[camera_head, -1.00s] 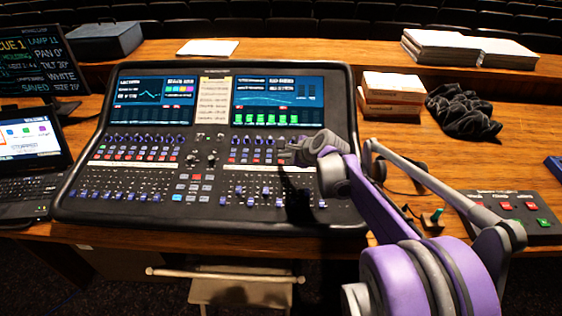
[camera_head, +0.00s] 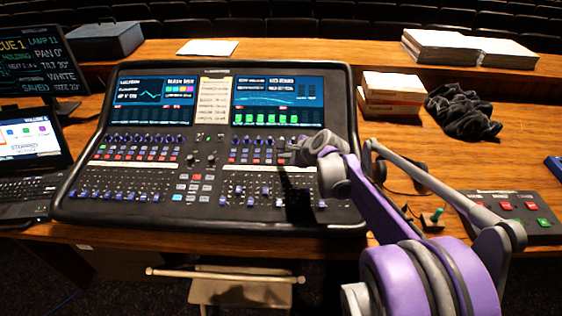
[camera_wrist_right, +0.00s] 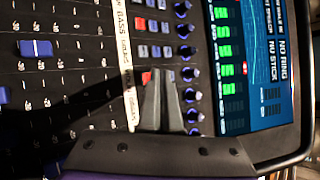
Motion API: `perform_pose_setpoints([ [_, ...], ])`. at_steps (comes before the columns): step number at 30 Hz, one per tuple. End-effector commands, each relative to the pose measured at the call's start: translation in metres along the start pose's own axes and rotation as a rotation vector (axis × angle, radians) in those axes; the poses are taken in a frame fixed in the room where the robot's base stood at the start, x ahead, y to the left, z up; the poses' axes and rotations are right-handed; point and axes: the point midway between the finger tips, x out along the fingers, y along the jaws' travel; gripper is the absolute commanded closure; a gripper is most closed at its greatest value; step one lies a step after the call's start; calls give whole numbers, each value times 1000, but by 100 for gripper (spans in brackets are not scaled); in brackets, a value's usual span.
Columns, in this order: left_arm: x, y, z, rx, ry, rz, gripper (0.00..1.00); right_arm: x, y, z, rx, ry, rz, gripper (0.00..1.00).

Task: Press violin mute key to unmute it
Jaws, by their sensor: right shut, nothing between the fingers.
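The mixing desk (camera_head: 215,215) is a black console with two screens, knobs, keys and blue faders. My right gripper (camera_head: 283,150) is shut and empty over the right bank of keys, below the right screen. In the right wrist view its fingertips (camera_wrist_right: 159,74) are together over the key rows, beside a red-lit key (camera_wrist_right: 146,77). Another red key (camera_wrist_right: 140,24) shows higher in that view. A white label strip (camera_wrist_right: 126,50) runs beside the keys. I can read "BASS" on it but cannot make out a violin label. Whether the fingertips touch a key cannot be told. My left gripper is out of view.
A laptop (camera_head: 30,150) stands left of the desk, with a dark cue monitor (camera_head: 38,62) behind it. A stool (camera_head: 240,290) stands in front.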

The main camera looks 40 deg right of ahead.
Motion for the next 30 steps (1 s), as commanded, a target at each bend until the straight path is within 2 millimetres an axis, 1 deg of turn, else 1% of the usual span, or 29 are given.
perform_pose_setpoints([
  [12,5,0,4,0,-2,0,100,6,5,-5,0,0,0,100],
  [30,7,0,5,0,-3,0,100,8,6,-6,0,0,0,100],
])
